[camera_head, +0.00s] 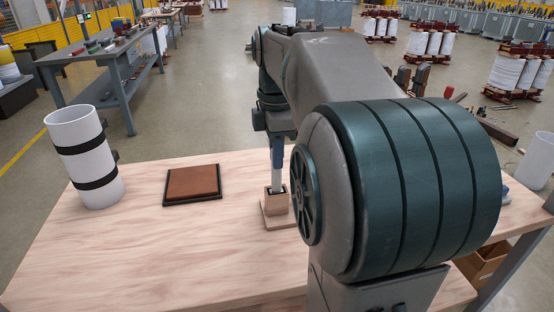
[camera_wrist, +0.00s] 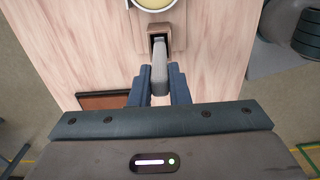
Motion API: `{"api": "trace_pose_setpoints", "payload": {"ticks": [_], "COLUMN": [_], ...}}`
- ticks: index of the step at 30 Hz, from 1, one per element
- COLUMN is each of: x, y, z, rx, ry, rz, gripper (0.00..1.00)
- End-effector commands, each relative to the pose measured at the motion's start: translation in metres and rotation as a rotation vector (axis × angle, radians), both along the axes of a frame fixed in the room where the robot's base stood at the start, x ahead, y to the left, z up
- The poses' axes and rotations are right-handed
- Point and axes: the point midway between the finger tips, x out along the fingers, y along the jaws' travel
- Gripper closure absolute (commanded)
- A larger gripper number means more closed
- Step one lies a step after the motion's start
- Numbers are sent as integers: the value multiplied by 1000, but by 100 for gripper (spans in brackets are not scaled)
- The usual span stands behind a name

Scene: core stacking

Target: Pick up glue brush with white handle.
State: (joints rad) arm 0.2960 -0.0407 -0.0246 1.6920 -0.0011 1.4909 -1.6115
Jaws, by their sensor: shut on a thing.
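The glue brush has a pale grey-white handle (camera_head: 276,178) and stands upright. Its lower end is inside a small wooden holder (camera_head: 276,208) on the table. In the wrist view the handle (camera_wrist: 160,68) lies between the two blue-grey fingers of my gripper (camera_wrist: 159,84), and the wooden holder (camera_wrist: 153,32) is just beyond. My gripper is shut on the handle above the holder. The head view also shows my gripper (camera_head: 277,150), pointing down, partly beside my large arm joint. The brush's bristles are hidden.
On the wooden table (camera_head: 150,265) stand a white cylinder with black bands (camera_head: 84,160) and a brown pad in a dark frame (camera_head: 192,184). A round yellowish container (camera_wrist: 152,4) is close behind the holder. The table's front left is clear. My arm hides its right part.

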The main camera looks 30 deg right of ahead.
Motion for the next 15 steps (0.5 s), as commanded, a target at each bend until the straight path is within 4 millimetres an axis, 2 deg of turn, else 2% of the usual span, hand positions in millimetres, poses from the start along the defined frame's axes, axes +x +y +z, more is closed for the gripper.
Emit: {"api": "trace_pose_setpoints", "payload": {"ticks": [5,13,15], "x": [1,1,-15], "y": [0,0,-8], "z": [24,72,67], "rx": [-1,-1,-1], "ry": [-2,-3,-2], "rz": [0,0,-5], "gripper": [100,100,100]}}
